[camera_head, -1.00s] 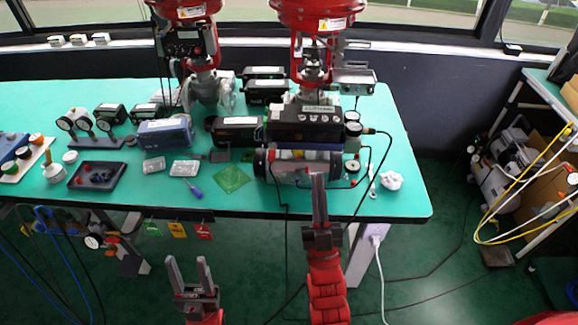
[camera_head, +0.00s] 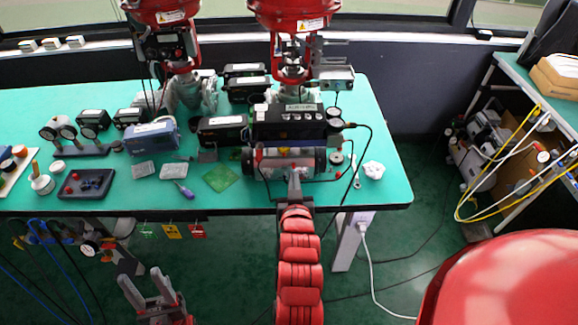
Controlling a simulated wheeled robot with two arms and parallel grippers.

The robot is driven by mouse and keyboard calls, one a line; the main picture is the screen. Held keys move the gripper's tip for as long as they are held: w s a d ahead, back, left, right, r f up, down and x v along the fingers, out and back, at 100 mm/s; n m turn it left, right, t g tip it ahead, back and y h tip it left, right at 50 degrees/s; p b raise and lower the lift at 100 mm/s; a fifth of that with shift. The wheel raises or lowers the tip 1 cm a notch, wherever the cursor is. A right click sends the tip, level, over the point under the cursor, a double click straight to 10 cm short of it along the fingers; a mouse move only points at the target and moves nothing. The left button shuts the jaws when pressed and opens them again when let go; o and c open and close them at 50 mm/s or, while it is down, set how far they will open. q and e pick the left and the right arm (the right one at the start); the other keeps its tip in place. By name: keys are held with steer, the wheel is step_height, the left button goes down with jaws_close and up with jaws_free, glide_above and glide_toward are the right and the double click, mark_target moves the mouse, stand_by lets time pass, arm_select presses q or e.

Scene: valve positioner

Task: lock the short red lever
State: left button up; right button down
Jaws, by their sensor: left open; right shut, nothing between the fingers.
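A small red lever-like part (camera_head: 259,157) stands at the left end of the metal cylinder (camera_head: 308,165) below the black positioner (camera_head: 290,122). Other small red bits show at the cylinder's right end, and I cannot tell which is the short lever or whether it is locked. My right gripper (camera_head: 295,176) is shut and empty, pointing at the front of the cylinder; I cannot tell whether it touches it. My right arm hides part of the table edge. My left gripper (camera_head: 142,277) is open and empty, low in front of the table.
The green table (camera_head: 330,196) carries a purple-handled screwdriver (camera_head: 184,191), a green square (camera_head: 221,178), a dark tray (camera_head: 87,184) and gauges. A black hose (camera_head: 369,150) hangs right of the cylinder. Tags (camera_head: 171,231) hang from the front edge.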

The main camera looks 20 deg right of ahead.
steer(key=shift+w, duration=0.1)
steer(key=p, duration=0.2)
glide_above(293, 164)
steer(key=f+v, duration=0.1)
steer(key=v, duration=0.2)
steer(key=f, duration=0.2)
step_height(293, 164, down, 3)
steer(key=shift+r, duration=0.25)
steer(key=shift+f+p, duration=0.3)
steer(key=shift+f, duration=0.45)
steer(key=shift+d+m+b, duration=0.1)
steer(key=shift+m+b, duration=0.2)
steer(key=shift+b, duration=0.1)
steer(key=shift+s+f+b, duration=0.2)
steer(key=shift+b, duration=0.15)
